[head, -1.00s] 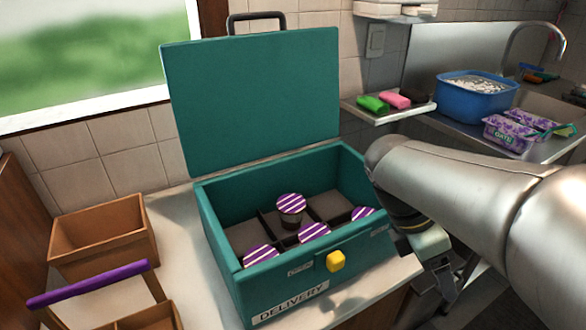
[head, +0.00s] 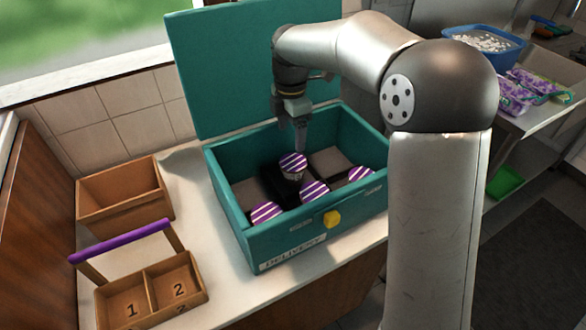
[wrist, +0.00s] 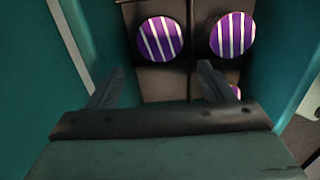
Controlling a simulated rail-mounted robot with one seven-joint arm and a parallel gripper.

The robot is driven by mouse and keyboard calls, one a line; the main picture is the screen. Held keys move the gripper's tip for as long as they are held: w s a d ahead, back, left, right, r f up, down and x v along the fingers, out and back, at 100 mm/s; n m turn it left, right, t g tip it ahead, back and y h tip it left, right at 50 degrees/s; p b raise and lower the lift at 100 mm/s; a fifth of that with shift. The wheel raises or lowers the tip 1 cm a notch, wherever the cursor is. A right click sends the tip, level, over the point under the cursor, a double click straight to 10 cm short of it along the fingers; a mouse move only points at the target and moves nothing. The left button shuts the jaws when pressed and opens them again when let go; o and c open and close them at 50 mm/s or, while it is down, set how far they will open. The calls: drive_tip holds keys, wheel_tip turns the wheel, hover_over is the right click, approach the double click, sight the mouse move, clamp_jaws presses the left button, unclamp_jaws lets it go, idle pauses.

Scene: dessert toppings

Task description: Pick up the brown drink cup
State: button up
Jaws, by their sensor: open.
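Several drink cups with purple-and-white striped lids stand in the compartments of an open teal delivery box. One cup (head: 291,168) stands behind the front cups; its side looks dark, but I cannot tell its exact colour. Front cups show at the left (head: 265,212), middle (head: 314,191) and right (head: 361,175), mostly only their lids. My gripper (head: 300,143) points down into the box, just above and behind the rear cup. In the wrist view my gripper (wrist: 158,86) is open and empty; two lids (wrist: 160,38) (wrist: 232,36) lie beyond its fingers, and a third is partly hidden.
The teal box (head: 285,247) has its lid (head: 225,80) raised behind my gripper, and walls close around the cups. A wooden box (head: 122,205) and a purple-handled wooden caddy (head: 205,287), with compartments numbered 1 and 2, stand at the left.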

sight(293, 162)
wheel_tip(293, 162, down, 8)
drive_tip(key=shift+f, duration=0.1)
drive_tip(key=shift+w+d+f, duration=0.1)
drive_tip(key=shift+d+f, duration=0.05)
drive_tip(key=shift+f, duration=1.15)
drive_tip(key=shift+w+d+f, duration=0.1)
drive_tip(key=shift+f, duration=1.2)
drive_tip(key=c, duration=0.8)
